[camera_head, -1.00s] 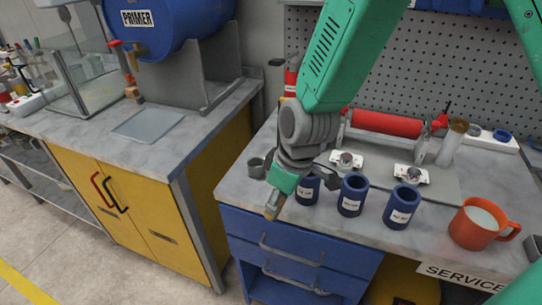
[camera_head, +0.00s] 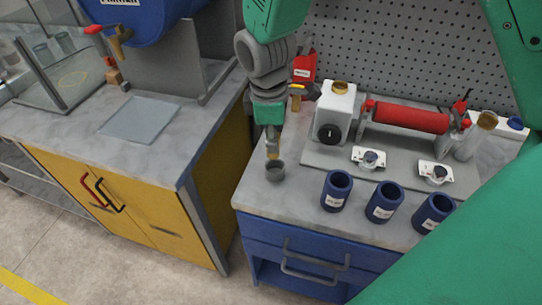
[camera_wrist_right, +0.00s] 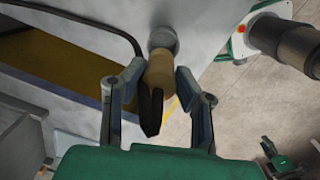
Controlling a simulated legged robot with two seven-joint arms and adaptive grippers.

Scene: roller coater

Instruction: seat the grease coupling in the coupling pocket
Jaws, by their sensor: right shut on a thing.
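The grease coupling appears as a tan, brownish cylinder (camera_wrist_right: 160,70) with a dark piece on its near side. My right gripper (camera_wrist_right: 160,88) is shut on it. In the head view my right gripper (camera_head: 271,135) points down, and the coupling's tip (camera_head: 273,153) shows just below it. A small grey round cup (camera_head: 275,171), which looks like the coupling pocket, sits on the left end of the bench. The tip is at or just above its mouth; I cannot tell whether it is inside. The cup also shows beyond the coupling in the wrist view (camera_wrist_right: 162,38).
Three blue cups (camera_head: 336,190) stand to the right. A red roller (camera_head: 410,117), a white container (camera_head: 334,112) and two small white fixtures are behind. A gap separates the yellow cabinet (camera_head: 160,210).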

